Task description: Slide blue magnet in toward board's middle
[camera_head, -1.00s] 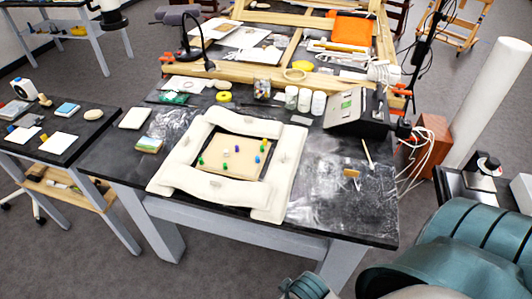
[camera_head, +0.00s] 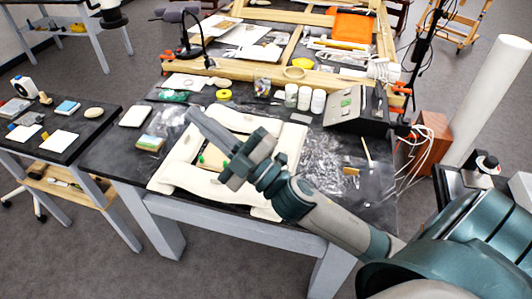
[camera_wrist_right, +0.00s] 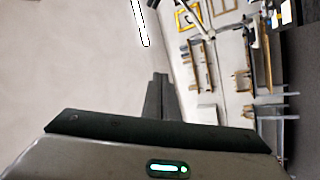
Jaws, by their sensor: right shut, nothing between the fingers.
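My right gripper (camera_head: 198,121) reaches in from the lower right, above the board, and its fingers point to the upper left. It is shut and empty, and its closed fingers also show in the right wrist view (camera_wrist_right: 158,92). The tan board (camera_head: 214,157) lies inside a padded cream frame (camera_head: 190,184) on the dark table. My gripper and forearm cover most of the board. A green magnet (camera_head: 201,159) shows near its left edge. The blue magnets are hidden behind my arm. My left gripper is not in view.
White jars (camera_head: 304,98) and a dark sloped box (camera_head: 345,107) stand behind the frame. A small brush (camera_head: 351,171) and a thin stick (camera_head: 367,152) lie to the right. A small block (camera_head: 150,143) lies left of the frame. The table's front edge is clear.

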